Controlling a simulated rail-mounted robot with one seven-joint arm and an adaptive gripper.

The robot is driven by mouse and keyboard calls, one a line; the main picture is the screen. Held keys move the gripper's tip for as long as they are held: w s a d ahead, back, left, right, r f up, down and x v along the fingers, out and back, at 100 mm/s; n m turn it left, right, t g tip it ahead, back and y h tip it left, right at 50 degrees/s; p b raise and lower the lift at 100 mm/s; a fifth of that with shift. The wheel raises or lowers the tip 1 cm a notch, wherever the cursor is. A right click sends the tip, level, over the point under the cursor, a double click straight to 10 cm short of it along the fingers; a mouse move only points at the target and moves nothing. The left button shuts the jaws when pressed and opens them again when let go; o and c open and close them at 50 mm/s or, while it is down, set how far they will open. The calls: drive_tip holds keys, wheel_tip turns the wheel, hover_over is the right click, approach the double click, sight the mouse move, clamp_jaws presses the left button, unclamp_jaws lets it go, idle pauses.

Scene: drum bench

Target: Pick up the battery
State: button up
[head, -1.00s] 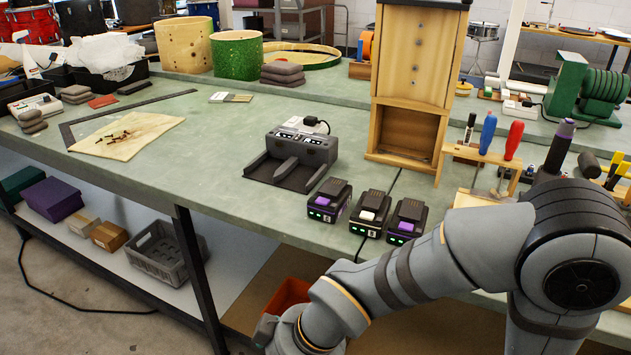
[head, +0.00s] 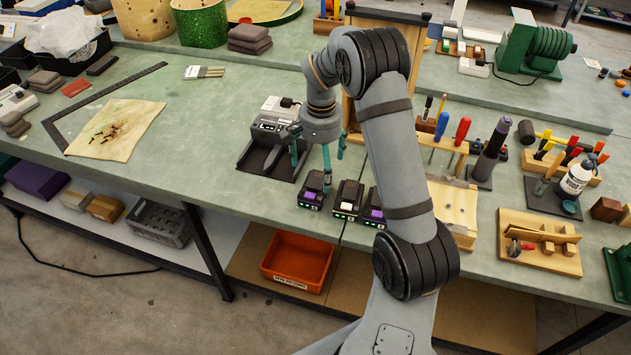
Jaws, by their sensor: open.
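Three dark batteries stand in a row near the front edge of the bench in the head view. The left battery (head: 312,190) has a purple part and green lights. The middle battery (head: 347,199) has a white part on top. The right battery (head: 375,207) has a purple part. Whether a finger touches a battery cannot be told. The charger (head: 262,157) lies just behind and left, partly hidden by my wrist.
A wooden cabinet stands behind my arm, mostly hidden. An orange bin (head: 297,261) sits on the lower shelf.

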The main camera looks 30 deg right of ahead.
sight(320, 183)
wheel_tip(320, 183, down, 3)
drive_tip(key=shift+f, duration=0.1)
drive_tip(key=shift+w+f+p, duration=0.15)
drive_tip(key=shift+f+p, duration=1.05)
drive_tip(key=shift+f, duration=1.35)
drive_tip(key=c, duration=0.3)
drive_tip(key=c, duration=1.4)
drive_tip(key=shift+o, duration=0.2)
drive_tip(key=shift+d+r, duration=0.1)
drive_tip(key=shift+r, duration=0.1)
